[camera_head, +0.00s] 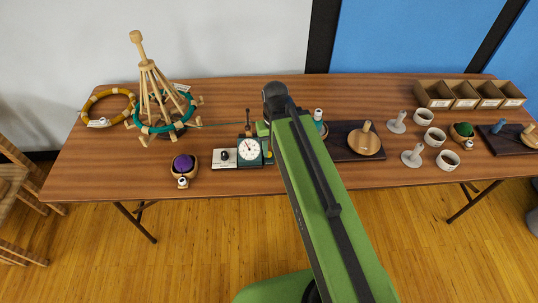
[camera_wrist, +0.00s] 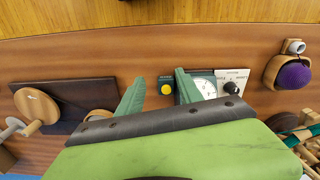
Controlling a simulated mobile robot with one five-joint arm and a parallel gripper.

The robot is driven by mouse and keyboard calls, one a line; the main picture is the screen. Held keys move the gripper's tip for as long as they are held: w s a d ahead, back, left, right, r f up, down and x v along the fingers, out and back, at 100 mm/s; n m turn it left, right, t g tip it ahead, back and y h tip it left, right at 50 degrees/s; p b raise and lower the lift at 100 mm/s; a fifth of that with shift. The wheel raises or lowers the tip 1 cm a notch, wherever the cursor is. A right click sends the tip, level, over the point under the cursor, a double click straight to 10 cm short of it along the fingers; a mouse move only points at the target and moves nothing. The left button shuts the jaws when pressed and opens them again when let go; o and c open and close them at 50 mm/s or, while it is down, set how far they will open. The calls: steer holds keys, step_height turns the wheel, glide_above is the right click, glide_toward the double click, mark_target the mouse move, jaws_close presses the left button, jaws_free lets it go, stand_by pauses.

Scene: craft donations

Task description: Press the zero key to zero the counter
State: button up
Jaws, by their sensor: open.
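The counter (camera_head: 249,150) is a dark green box with a round white dial on the table, left of my arm in the head view. Its dial also shows in the wrist view (camera_wrist: 206,85), partly behind a finger. The zero key (camera_wrist: 166,87) appears to be a yellow round button on a small dark block beside the counter. My gripper (camera_wrist: 159,76) is open and empty. Its two green fingers appear on either side of the yellow button in the wrist view, seemingly above it; the height gap cannot be judged. My arm hides most of the gripper in the head view.
A white plate with a black knob (camera_head: 224,158) adjoins the counter. A bowl with purple yarn (camera_head: 183,164) and a wooden yarn winder (camera_head: 150,85) stand left. A dark board with a wooden disc (camera_head: 365,142) lies right. The table's near edge is clear.

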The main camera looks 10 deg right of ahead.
jaws_close()
stand_by(1.4)
